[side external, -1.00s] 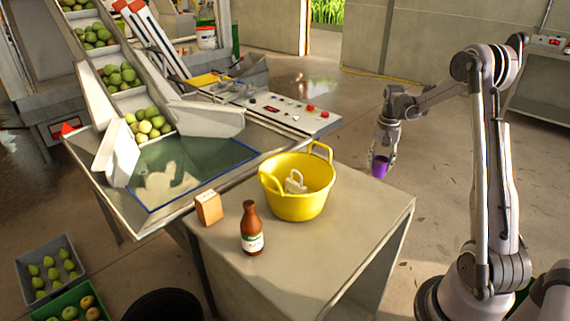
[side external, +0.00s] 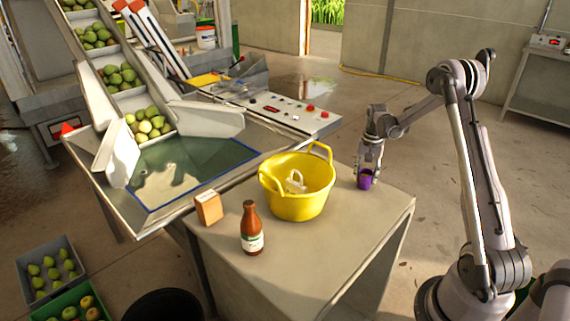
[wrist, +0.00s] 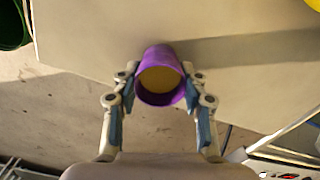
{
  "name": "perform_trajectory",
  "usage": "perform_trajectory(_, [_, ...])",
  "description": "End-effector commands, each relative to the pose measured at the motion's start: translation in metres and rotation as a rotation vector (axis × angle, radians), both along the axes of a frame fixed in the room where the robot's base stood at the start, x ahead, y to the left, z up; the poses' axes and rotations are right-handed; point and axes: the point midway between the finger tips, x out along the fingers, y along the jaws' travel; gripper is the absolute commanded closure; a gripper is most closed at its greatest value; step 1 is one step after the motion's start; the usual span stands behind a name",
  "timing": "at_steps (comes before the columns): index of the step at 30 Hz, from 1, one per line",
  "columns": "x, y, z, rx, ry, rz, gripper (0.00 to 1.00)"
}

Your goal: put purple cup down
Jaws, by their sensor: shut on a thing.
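The purple cup (side external: 365,180) is at the far right part of the table top (side external: 345,225), right of the yellow tub. My gripper (side external: 367,168) points down and is shut on it. In the wrist view the purple cup (wrist: 161,78) sits between the two fingers of my gripper (wrist: 158,92), one on each side. Its open mouth faces the camera and its inside looks yellowish. Whether the cup's base touches the table or hangs just above it, I cannot tell.
A yellow tub (side external: 297,203) with a pale object inside stands left of the cup. A brown bottle (side external: 251,228) and a small orange-brown box (side external: 208,208) stand farther left. The table's front right part is clear.

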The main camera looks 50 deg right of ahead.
Motion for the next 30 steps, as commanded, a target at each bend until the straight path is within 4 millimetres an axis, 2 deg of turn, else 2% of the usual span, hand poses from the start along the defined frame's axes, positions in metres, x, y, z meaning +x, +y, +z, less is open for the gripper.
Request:
perform_trajectory(3, [0.0,0.0,-0.003,0.0,0.0,0.0,0.92])
perform_trajectory(4, [0.0,0.0,-0.003,0.0,0.0,0.0,0.51])
perform_trajectory(6, [0.0,0.0,-0.003,0.0,0.0,0.0,0.34])
perform_trajectory(15, [0.0,0.0,-0.002,0.0,0.0,0.0,0.34])
perform_trajectory(19, [0.0,0.0,0.005,0.0,0.0,0.0,0.34])
perform_trajectory(23, [0.0,0.0,0.023,0.0,0.0,0.0,0.34])
perform_trajectory(30, [0.0,0.0,0.072,0.0,0.0,0.0,0.34])
